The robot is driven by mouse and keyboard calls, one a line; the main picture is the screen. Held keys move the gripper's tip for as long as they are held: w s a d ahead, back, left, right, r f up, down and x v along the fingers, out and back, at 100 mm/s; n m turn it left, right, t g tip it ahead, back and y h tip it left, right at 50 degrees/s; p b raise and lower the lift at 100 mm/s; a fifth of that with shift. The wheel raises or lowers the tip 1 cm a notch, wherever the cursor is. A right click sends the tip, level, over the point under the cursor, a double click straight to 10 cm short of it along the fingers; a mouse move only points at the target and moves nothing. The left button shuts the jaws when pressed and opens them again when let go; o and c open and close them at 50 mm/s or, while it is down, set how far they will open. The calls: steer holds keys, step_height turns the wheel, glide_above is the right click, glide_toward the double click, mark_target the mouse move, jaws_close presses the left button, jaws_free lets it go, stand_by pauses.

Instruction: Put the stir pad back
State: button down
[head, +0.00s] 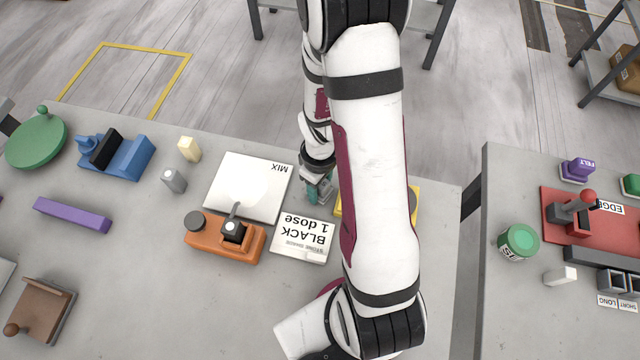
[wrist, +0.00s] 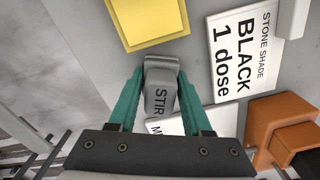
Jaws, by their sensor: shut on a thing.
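The stir pad (wrist: 160,98) is a grey block marked STIR in the wrist view. My gripper (wrist: 160,85) is shut on it, with a teal finger on each side. In the head view my gripper (head: 318,190) is beside the right edge of the white MIX plate (head: 262,205), above the BLACK 1 dose card (head: 302,240). The pad cannot be made out there behind my gripper and arm. I cannot tell whether the pad touches the slab.
A yellow-edged pad (wrist: 150,20) lies beyond the stir pad, partly behind my arm in the head view. An orange device (head: 212,238) stands left of the card. A grey bottle (head: 173,180) and cream block (head: 189,149) stand left of the plate.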

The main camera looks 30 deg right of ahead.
steer(key=shift+c, duration=1.7)
jaws_free()
steer(key=r, duration=1.2)
steer(key=shift+s+a+r, duration=0.2)
steer(key=shift+a+r, duration=0.1)
steer(key=shift+r, duration=0.1)
steer(key=s+a+r+m+y, duration=0.1)
steer(key=s+a+r+m, duration=0.3)
steer(key=s, duration=0.3)
steer(key=s+a+r+m, duration=0.4)
steer(key=s+a+m, duration=0.2)
steer(key=a, duration=0.1)
steer(key=shift+s+a+r+y, duration=0.2)
steer(key=shift+s+r+y, duration=0.15)
steer(key=shift+y, duration=0.05)
